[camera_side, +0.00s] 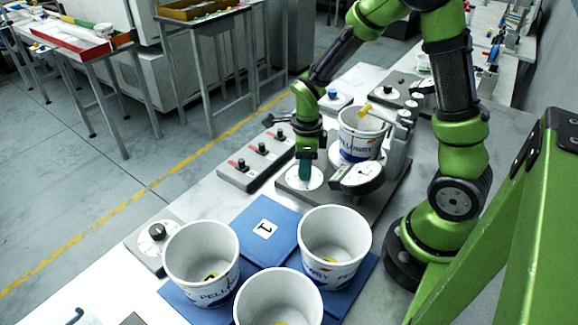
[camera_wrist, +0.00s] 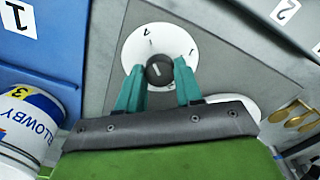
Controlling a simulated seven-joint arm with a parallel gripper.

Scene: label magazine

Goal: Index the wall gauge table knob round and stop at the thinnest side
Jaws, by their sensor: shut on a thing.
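The wall gauge table knob (camera_wrist: 159,71) is dark and round with a light pointer line, at the middle of a white dial (camera_wrist: 143,44) with several marks. In the side view the dial (camera_side: 289,180) is partly covered by my gripper. My gripper (camera_wrist: 160,80) has teal fingers shut on the knob, one finger on each side; it also shows upright over the dial in the side view (camera_side: 305,172). A white printed tub (camera_side: 353,150) stands on the gauge table behind the dial. A round gauge with a white face (camera_side: 362,176) is beside the tub. Its reading is too small to tell.
Three white tubs (camera_side: 201,262) stand on blue mats (camera_side: 262,228) at the front, one mat marked 1. A grey box with several black knobs (camera_side: 257,160) lies left of my gripper. A single-knob box (camera_side: 157,236) stands at the front left.

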